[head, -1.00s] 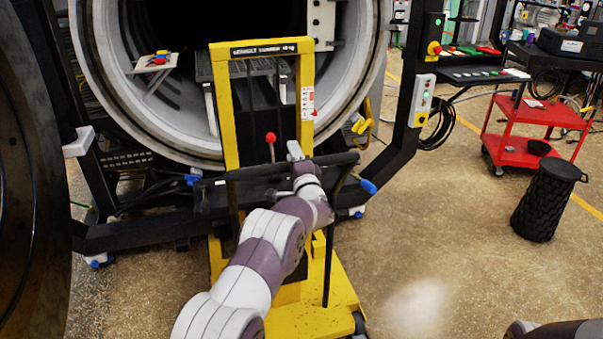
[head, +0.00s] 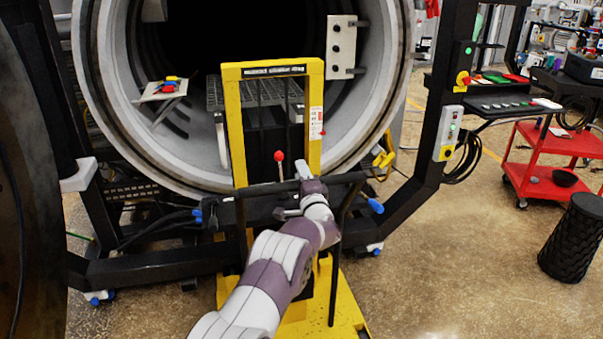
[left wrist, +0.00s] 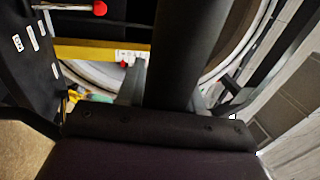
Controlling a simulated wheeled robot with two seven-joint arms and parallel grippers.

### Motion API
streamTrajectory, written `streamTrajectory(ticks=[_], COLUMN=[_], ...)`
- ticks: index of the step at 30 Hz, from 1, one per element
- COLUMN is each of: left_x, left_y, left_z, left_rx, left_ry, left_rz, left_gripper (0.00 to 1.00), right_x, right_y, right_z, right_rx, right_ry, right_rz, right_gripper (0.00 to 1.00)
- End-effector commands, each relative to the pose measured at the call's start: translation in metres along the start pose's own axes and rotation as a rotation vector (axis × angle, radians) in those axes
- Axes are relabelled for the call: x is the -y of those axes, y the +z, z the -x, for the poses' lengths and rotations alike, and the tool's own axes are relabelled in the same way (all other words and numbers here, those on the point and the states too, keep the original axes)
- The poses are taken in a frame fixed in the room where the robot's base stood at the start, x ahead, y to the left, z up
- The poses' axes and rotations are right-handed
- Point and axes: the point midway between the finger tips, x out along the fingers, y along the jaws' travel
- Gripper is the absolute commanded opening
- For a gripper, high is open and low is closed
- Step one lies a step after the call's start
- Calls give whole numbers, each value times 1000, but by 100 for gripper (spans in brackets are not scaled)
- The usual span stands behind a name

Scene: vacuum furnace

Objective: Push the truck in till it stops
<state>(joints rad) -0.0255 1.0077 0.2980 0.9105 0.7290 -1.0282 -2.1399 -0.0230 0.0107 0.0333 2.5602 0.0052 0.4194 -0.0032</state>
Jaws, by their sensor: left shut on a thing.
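The yellow lift truck (head: 315,140) stands upright in front of the round furnace opening, its mast before the furnace mouth. Its black push handle (head: 345,178) runs across the near side, with a red-knobbed lever (head: 279,157) by it. My left gripper (head: 302,180) is shut on the handle bar; in the left wrist view the dark bar (left wrist: 188,55) runs up from the gripper, and the fingertips are not clear there. The furnace (head: 120,130) has a grey ring and dark inside. The truck's forks are hidden behind the mast. My right gripper is not in view.
A black frame (head: 130,262) crosses low before the furnace, close around the truck. A post with a control box (head: 448,130) stands to the right. A red cart (head: 545,180) and black bin (head: 575,238) are farther right. The floor between is clear.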

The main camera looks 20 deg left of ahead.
Motion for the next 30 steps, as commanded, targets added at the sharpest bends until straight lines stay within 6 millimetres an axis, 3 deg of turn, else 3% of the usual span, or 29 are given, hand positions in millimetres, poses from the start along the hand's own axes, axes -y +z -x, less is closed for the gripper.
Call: streamTrajectory(ticks=[1,6,7,9,30], left_x=[-14,-14,-14,-13,-1], left_y=[1,2,2,2,0], left_z=[4,3,3,3,3], left_rx=[-2,-3,-3,-2,-1], left_ry=[24,24,24,23,2], left_rz=[-12,-13,-13,-13,-3], left_gripper=[0,0,40,57,57], right_x=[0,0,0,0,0], right_y=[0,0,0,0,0], right_z=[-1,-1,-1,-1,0], right_rx=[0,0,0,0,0], right_ry=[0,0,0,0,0], right_rz=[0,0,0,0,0], right_gripper=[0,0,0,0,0])
